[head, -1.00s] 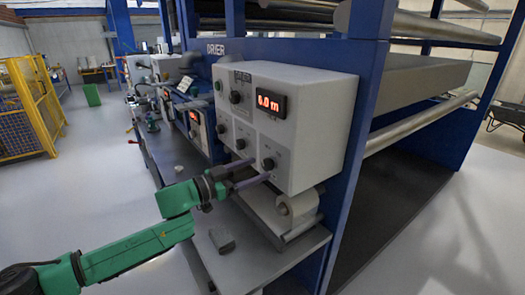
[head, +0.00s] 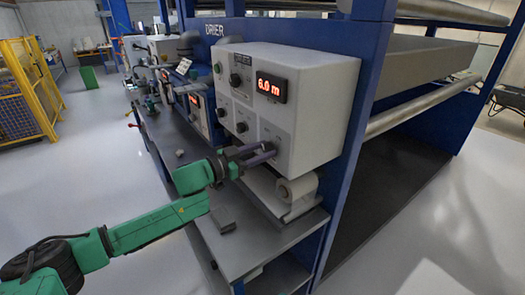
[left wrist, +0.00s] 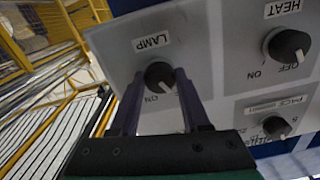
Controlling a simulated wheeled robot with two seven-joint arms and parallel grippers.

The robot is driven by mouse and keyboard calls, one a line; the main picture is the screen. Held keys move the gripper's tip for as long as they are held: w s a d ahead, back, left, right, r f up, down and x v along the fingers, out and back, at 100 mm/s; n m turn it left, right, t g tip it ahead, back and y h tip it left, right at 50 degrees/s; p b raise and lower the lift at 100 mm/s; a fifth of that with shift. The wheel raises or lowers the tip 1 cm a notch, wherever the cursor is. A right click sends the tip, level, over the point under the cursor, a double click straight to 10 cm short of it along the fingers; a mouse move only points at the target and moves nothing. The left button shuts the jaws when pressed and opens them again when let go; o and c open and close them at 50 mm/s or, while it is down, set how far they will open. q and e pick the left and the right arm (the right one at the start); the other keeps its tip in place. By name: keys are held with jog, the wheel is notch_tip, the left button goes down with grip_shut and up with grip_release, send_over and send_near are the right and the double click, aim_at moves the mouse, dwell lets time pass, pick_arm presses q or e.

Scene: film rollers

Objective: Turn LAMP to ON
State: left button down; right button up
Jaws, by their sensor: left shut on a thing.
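The LAMP knob (left wrist: 159,75) is a small dark round knob on the light grey DRIER control box (head: 325,85). In the left wrist view it sits below its LAMP label, with ON printed at its lower left. My left gripper (left wrist: 158,84) is shut on the knob, one purple finger on each side. The right finger covers the area where an OFF mark could be. I cannot tell clearly which way the knob points. In the head view my left gripper (head: 268,152) reaches the lower right of the box front, and its fingers hide the knob. My right gripper is not in view.
The HEAT knob (left wrist: 289,46) and another knob (left wrist: 276,127) are on the same panel, to the right in the left wrist view. A red-lit display (head: 271,87) is above. A white roll (head: 297,188) and a grey bench (head: 245,250) lie below the box.

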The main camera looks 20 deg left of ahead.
pick_arm(q)
jog(key=m, duration=0.5)
jog(key=shift+m, duration=0.4)
jog(key=m+b, duration=0.1)
jog(key=m, duration=0.4)
jog(key=shift+m, duration=0.3)
jog(key=shift+c, duration=1.9)
grip_release()
jog(key=shift+d, duration=0.1)
